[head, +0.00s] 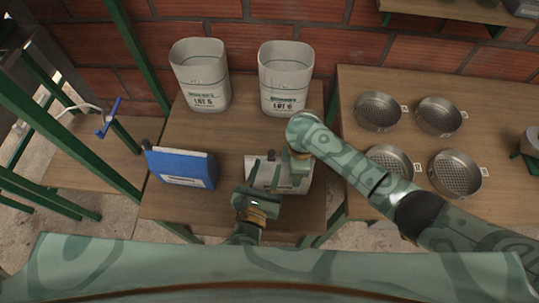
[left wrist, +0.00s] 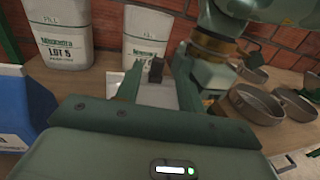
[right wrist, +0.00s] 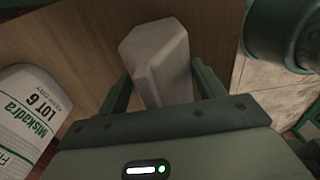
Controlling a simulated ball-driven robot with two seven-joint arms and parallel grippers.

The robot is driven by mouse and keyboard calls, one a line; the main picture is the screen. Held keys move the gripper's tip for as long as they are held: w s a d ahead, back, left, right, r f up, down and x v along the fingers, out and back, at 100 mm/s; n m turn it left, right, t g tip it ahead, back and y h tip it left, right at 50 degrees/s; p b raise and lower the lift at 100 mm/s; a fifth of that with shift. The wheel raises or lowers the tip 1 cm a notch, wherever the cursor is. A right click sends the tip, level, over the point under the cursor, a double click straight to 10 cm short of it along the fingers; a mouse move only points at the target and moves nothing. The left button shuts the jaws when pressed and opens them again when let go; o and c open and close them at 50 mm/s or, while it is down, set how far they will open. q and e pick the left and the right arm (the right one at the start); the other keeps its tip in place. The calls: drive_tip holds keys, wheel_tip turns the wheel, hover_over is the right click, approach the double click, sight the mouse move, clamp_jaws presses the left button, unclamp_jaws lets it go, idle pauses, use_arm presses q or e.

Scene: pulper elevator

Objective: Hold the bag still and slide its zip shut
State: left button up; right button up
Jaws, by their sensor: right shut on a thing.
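A pale grey-white bag (head: 291,187) stands on the near part of the middle table, partly hidden by both grippers. My right gripper (head: 299,166) comes down on its right end and is shut on it; in the right wrist view the bag (right wrist: 158,60) sits between the fingers. A small dark piece, seemingly the zip slider (left wrist: 156,70), shows at the bag's top. My left gripper (head: 265,178) is at the bag's near side with its fingers apart. In the left wrist view the dark piece appears between those fingers, not clearly touching either.
A blue pouch (head: 181,168) stands left of the bag. Two white lot sacks (head: 201,85) (head: 286,88) stand at the back. Several round metal sieves (head: 378,111) are on the right table (head: 357,85). A gap separates the tables.

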use_arm(q)
drive_tip(key=shift+v, duration=0.95)
drive_tip(key=shift+a, duration=0.15)
